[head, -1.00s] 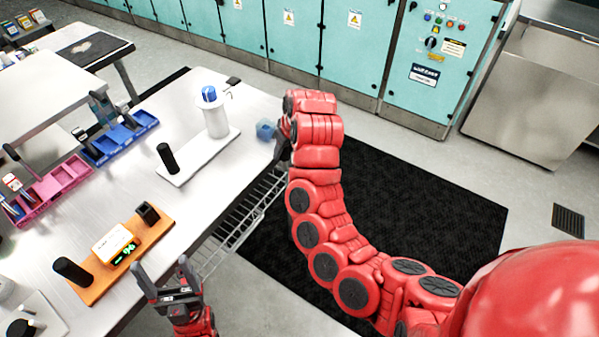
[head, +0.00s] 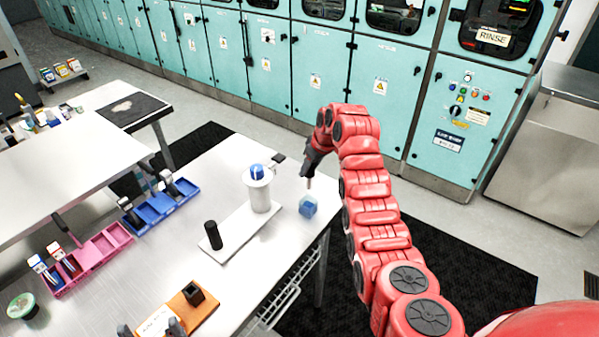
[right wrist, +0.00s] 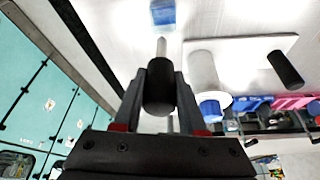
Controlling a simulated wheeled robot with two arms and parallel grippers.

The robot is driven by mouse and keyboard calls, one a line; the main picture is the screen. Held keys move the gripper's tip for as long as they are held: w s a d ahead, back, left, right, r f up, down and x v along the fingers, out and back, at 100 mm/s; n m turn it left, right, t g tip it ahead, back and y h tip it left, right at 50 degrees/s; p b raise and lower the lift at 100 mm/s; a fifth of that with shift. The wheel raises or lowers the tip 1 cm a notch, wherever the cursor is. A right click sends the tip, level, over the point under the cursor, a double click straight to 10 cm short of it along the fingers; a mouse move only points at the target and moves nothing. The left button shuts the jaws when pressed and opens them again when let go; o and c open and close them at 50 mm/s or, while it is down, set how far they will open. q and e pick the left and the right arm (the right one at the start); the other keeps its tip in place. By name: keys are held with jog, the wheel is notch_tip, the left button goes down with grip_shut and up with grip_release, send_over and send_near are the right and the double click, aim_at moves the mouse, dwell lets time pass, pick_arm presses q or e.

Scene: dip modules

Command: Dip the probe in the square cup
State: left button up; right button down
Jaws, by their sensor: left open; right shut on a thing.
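A small blue square cup (head: 308,206) stands on the table near its right edge, beside the white board. It also shows at the top of the right wrist view (right wrist: 163,14). My right gripper (head: 311,168) is shut on the probe (right wrist: 160,82), which has a black handle and a thin pale tip. In the head view the tip hangs above the cup, apart from it. In the right wrist view the tip points towards the cup. My left gripper (head: 150,330) is open and empty at the bottom edge, mostly cut off.
A white board (head: 237,228) carries a black cylinder (head: 213,235) and a white cylinder with a blue top (head: 259,190). An orange board (head: 182,316) carries a dark square holder (head: 194,293). Blue (head: 160,207) and pink (head: 93,254) trays lie further left.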

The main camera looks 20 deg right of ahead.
aim_at(309, 176)
jog(key=shift+f+p, duration=0.45)
jog(key=shift+f, duration=1.7)
jog(key=shift+f+b, duration=1.95)
jog(key=shift+f, duration=0.9)
jog(key=shift+r, duration=0.15)
jog(key=shift+r+b, duration=0.3)
jog(key=shift+r, duration=3.35)
